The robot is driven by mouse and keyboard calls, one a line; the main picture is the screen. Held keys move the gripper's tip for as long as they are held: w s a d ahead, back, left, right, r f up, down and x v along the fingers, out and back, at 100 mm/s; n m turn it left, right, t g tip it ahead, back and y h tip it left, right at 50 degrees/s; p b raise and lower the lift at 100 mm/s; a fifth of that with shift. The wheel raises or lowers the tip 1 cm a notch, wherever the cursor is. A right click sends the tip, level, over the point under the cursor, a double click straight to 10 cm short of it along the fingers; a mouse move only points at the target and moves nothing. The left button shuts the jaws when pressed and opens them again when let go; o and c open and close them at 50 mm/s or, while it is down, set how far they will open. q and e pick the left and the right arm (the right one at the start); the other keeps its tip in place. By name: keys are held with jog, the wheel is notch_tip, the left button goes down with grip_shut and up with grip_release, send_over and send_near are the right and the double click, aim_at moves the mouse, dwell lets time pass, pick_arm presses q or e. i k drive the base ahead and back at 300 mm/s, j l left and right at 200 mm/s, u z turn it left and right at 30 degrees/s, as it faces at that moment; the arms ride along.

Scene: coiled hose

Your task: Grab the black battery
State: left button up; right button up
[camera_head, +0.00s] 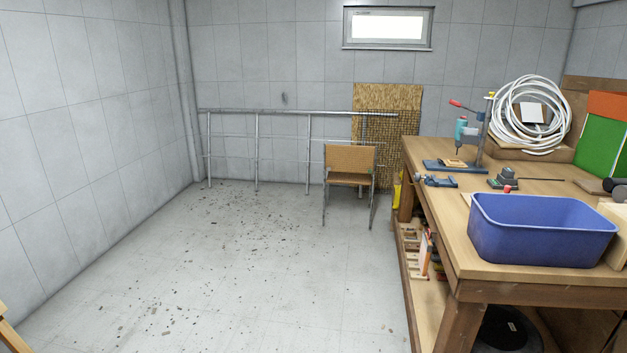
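I cannot make out a black battery for certain. Small dark rounded objects (612,186) sit on the workbench at the right edge, partly cut off by the frame, and I cannot tell what they are. A small dark item with a red part (506,182) lies on the bench behind the blue bin. The inside of the bin is mostly hidden by its front wall. Neither of my grippers is in view.
The wooden workbench (448,231) fills the right side. It carries a blue bin (545,238), a drill press (462,135) and a coiled white hose (500,125). A chair (350,160) stands near the back wall. The floor (220,270) left of the bench is open, with scattered debris.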

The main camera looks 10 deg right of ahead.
aim_at(507, 172)
jog(key=i, duration=5)
jog(key=i+z, duration=0.15)
jog(key=z, duration=0.35)
jog(key=i+j+z, duration=0.1)
jog(key=z, duration=0.35)
jog(key=i+j+z, duration=0.1)
jog(key=z, duration=2.2)
jog(key=j, duration=0.1)
